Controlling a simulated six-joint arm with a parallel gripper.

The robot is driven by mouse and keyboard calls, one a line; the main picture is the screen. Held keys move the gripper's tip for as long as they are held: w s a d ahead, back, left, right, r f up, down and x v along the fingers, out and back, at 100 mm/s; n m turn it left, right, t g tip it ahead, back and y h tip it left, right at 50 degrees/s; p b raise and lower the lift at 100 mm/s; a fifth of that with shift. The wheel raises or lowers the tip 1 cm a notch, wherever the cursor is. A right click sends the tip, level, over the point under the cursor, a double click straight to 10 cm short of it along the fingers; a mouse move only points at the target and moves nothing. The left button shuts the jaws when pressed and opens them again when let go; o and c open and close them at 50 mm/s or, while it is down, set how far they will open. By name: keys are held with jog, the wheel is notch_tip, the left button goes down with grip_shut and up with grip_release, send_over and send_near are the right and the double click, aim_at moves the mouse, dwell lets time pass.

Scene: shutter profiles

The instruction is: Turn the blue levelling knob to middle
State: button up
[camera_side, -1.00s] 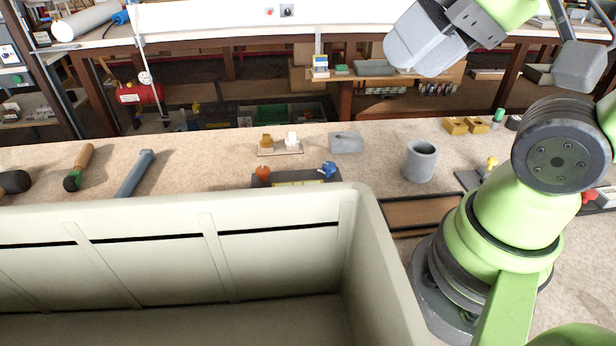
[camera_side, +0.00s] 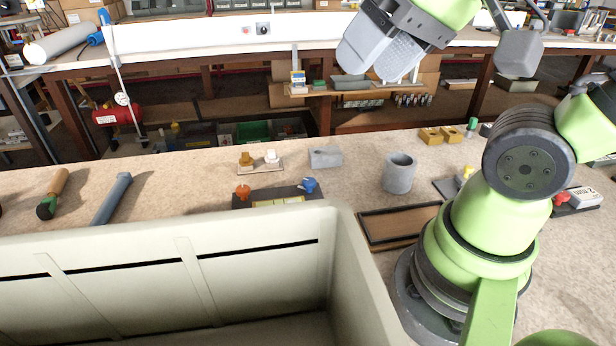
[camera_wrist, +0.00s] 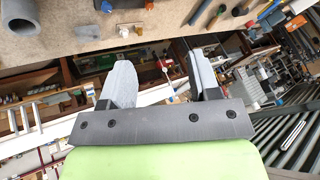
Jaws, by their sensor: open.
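The blue levelling knob (camera_side: 309,184) stands on the right end of a dark panel (camera_side: 240,202) with a yellow label strip, just behind the pale bin's far wall. An orange knob (camera_side: 243,191) stands at the panel's left end. Which way the blue knob points is too small to tell. My gripper (camera_side: 372,75) is high above the bench, up and to the right of the panel, far from the knob. Its two grey fingers are apart with nothing between them. In the wrist view the fingers (camera_wrist: 161,62) are also apart, and the blue knob (camera_wrist: 106,6) shows small at the top edge.
A large pale bin (camera_side: 270,225) fills the front and hides the panel's lower part. Behind the panel are a small plate with two knobs (camera_side: 259,166) and a grey block (camera_side: 325,157). A grey cup (camera_side: 398,172) and a brown tray (camera_side: 392,226) lie to the right.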

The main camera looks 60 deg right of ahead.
jog(key=w+d+g, duration=0.2)
jog(key=w+g, duration=0.1)
jog(key=w, duration=0.4)
jog(key=g+h, duration=0.1)
jog(key=g, duration=0.5)
send_over(309, 181)
jog(key=w+a, duration=0.2)
jog(key=w, duration=0.1)
jog(key=w+d+f+x, duration=0.1)
jog(key=w+x, duration=0.1)
jog(key=x, duration=0.9)
jog(key=shift+n+g, duration=0.4)
jog(key=shift+g, duration=0.5)
jog(key=f, duration=0.5)
jog(key=s+d+f, duration=0.1)
jog(key=f, duration=0.5)
jog(key=s+d+f, duration=0.1)
jog(key=f, duration=0.5)
jog(key=shift+s, duration=0.1)
jog(key=c, duration=0.9)
